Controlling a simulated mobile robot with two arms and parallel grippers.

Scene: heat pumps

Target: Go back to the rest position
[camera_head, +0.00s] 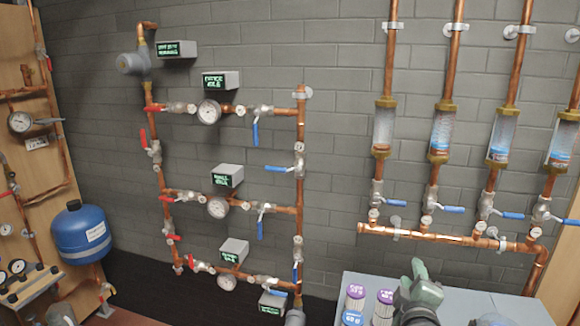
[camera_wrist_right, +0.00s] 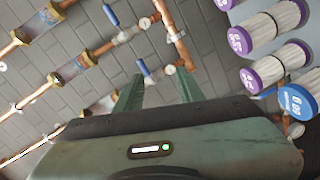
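My right gripper (camera_head: 416,282) is dark green and shows at the bottom of the head view, in front of the grey table top. In the right wrist view its two fingers (camera_wrist_right: 158,84) stand apart with nothing between them. Behind the gap are copper pipe and grey wall, some way off. My left gripper is not in view.
A grey table (camera_head: 460,291) at bottom right carries purple-capped filters (camera_head: 355,296) and a blue-capped filter (camera_head: 352,318), close left of the gripper. Copper pipes with blue-handled valves (camera_head: 453,209) and flow tubes (camera_head: 441,132) line the wall. A blue tank (camera_head: 82,236) is at left.

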